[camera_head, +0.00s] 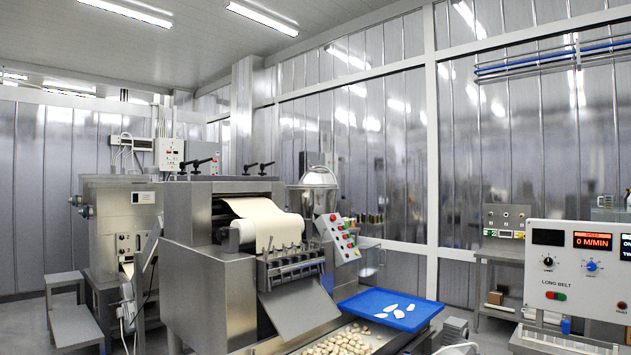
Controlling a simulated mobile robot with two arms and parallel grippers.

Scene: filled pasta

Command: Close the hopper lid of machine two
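A large steel pasta machine (215,275) stands in the middle, with a pale dough sheet (268,222) over its roller. Another steel machine (112,225) stands behind it to the left. A shiny rounded steel vessel (319,178) shows behind the middle machine. I see no label reading machine two, and I cannot tell which part is the hopper lid or whether it is open. Neither of my grippers is in view.
A blue tray (378,306) with several pale pieces lies at the middle machine's front right. Filled pasta lies on a belt (340,340) below. A control panel (575,270) stands at right, grey steps (72,322) at left. Some floor shows between the tray and the right-hand bench (500,250).

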